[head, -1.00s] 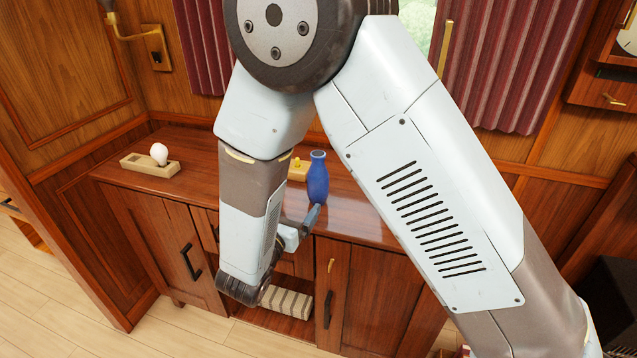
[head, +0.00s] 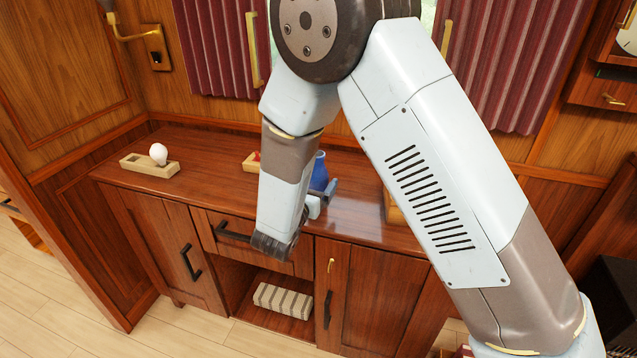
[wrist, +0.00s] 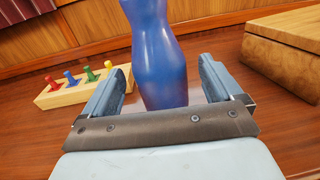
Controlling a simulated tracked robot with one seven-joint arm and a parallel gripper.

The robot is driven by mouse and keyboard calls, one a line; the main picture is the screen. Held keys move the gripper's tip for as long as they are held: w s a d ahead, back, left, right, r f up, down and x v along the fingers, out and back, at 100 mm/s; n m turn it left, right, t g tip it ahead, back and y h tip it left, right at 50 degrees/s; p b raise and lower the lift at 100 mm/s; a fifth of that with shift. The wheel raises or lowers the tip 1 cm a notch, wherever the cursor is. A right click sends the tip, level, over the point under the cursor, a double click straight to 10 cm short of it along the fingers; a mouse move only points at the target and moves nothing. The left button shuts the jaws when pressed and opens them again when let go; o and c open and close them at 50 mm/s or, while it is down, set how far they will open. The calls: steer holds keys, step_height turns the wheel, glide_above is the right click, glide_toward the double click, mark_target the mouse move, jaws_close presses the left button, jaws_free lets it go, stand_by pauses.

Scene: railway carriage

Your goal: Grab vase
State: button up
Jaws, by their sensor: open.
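The blue vase (head: 319,172) stands upright on the wooden cabinet top, partly hidden by my arm in the head view. In the wrist view the vase (wrist: 158,60) rises between the two fingers of my gripper (wrist: 158,92), with its top out of frame. The fingers are apart, one on each side of the vase's lower body, with a visible gap on both sides. In the head view my gripper (head: 325,192) is low at the vase, and most of it is hidden.
A peg block with coloured pegs (wrist: 84,86) stands left of the vase, and a wooden box (wrist: 288,48) stands to its right. A light bulb (head: 158,154) sits in a wooden holder at the cabinet's left. A ribbed cream object (head: 283,300) lies on the lower shelf.

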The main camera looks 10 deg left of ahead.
steer(key=shift+w+d, duration=0.2)
steer(key=shift+w, duration=0.95)
steer(key=c, duration=1.2)
